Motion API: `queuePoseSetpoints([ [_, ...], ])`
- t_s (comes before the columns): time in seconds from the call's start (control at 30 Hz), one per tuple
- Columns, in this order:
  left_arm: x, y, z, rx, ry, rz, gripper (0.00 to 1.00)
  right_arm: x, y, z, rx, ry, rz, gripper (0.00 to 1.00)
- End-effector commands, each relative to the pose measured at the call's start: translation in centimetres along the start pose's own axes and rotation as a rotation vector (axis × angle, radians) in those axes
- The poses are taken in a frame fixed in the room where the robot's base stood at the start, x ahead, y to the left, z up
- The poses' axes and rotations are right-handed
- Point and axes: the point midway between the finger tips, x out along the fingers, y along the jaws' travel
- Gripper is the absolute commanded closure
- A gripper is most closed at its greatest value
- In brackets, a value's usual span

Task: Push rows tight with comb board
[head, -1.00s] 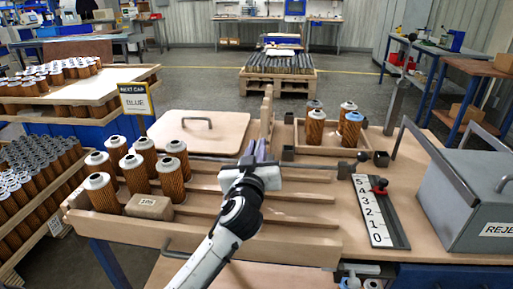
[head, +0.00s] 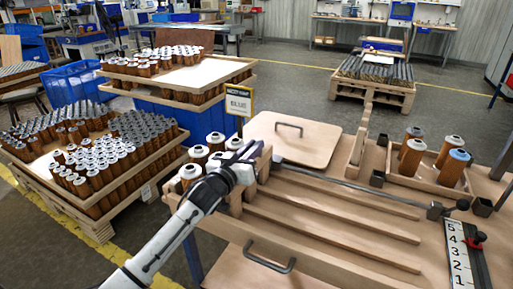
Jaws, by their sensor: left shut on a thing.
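My left gripper (head: 246,158) is at the left end of the slatted wooden rack (head: 335,222), beside the cartridges. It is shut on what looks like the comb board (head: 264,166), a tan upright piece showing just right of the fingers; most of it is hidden. Several white-capped brown filter cartridges (head: 198,156) stand at the rack's left end. My gripper and arm hide some of them, and I cannot tell whether the board touches them. The row channels to the right are empty. My right gripper is out of view.
A dark rod (head: 350,187) crosses above the rack's far side. A wooden tray (head: 401,177) holds cartridges, one blue-capped (head: 459,155). A numbered strip (head: 462,258) lies at right. A sign (head: 239,102) and crates of cartridges (head: 90,165) stand left.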

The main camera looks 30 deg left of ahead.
Motion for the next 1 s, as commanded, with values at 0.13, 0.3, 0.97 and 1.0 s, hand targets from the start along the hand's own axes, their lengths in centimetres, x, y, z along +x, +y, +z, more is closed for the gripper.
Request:
queuePoseSetpoints([
  [0.13,0.17,-1.03,-0.13,-0.001,-0.004,-0.002,1.00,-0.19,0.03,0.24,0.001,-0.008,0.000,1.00],
  [0.3,0.16,-1.27,-0.16,-0.002,-0.003,-0.001,1.00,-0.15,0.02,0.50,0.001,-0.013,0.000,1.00],
  [0.97,0.02,-1.02,-0.17,-0.001,-0.001,0.003,0.71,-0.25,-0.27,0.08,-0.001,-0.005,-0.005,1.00],
  [1.0,-0.18,-1.03,-0.15,-0.001,-0.001,0.003,0.71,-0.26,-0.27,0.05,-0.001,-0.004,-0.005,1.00],
])
